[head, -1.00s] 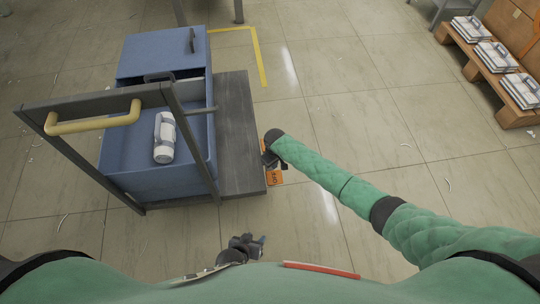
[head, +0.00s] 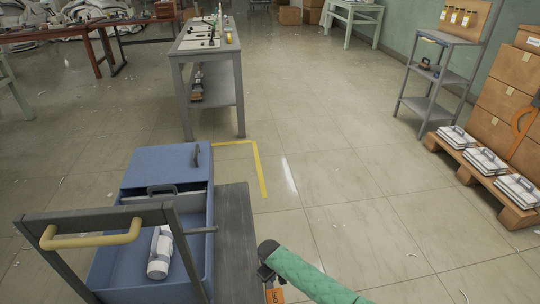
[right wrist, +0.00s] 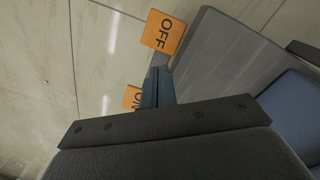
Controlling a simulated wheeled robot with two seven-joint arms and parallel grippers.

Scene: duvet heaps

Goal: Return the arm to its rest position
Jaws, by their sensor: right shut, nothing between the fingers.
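My right arm (head: 305,277) comes in from the lower right in the head view, in a green quilted sleeve with a black wrist. My right gripper (head: 267,274) is beside the right edge of the grey cart deck (head: 237,235), small and partly hidden by the wrist. In the right wrist view its fingers (right wrist: 158,86) are together with nothing between them. They are near an orange OFF tag (right wrist: 163,32) and a partly hidden orange ON tag (right wrist: 131,98). My left gripper is out of view.
The cart carries a blue bin (head: 135,264) with a white rolled or bottle-like item (head: 160,252) and has a yellow handle (head: 90,240). A grey table (head: 205,50) stands ahead. A pallet (head: 480,180) with white packs is at the right.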

